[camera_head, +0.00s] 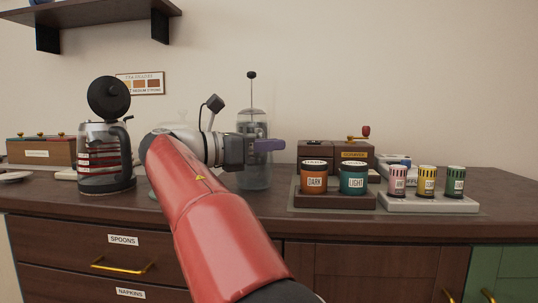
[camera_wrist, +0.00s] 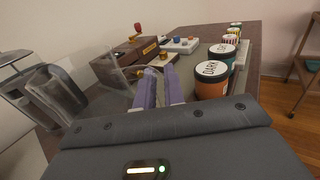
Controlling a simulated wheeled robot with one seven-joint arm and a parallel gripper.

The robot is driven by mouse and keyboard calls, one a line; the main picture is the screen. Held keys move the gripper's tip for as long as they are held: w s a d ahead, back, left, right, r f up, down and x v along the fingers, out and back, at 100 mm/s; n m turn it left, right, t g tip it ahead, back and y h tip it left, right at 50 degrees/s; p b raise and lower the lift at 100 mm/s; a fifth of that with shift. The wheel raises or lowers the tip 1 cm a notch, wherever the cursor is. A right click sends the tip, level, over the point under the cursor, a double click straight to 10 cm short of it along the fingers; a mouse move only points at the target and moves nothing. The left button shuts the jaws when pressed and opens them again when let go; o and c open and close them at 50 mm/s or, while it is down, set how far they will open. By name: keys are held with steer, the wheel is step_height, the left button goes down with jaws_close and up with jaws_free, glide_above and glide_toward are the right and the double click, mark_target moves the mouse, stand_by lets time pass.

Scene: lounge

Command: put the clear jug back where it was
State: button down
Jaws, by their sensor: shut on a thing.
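My gripper (camera_head: 268,145) is over the middle of the counter, its purple fingers pointing right in the head view. In the wrist view the fingers (camera_wrist: 160,88) are close together, shut on a thin clear part that is hard to make out. The clear jug (camera_wrist: 92,68) shows as a see-through shape left of the fingers in the wrist view. In the head view, clear glass (camera_head: 254,177) shows below and behind the gripper. A black-knobbed plunger (camera_head: 251,76) rises there, and I cannot separate overlapping glass outlines. Whether the jug's base touches the counter is unclear.
A kettle (camera_head: 104,155) stands left of my arm. Several small tins (camera_head: 427,180) stand farther right. A shelf (camera_head: 85,12) hangs above left.

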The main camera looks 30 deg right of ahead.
steer(key=shift+f, duration=0.2)
steer(key=c, duration=1.5)
jaws_free()
steer(key=shift+f, duration=0.1)
steer(key=a+p, duration=0.3)
steer(key=a, duration=0.9)
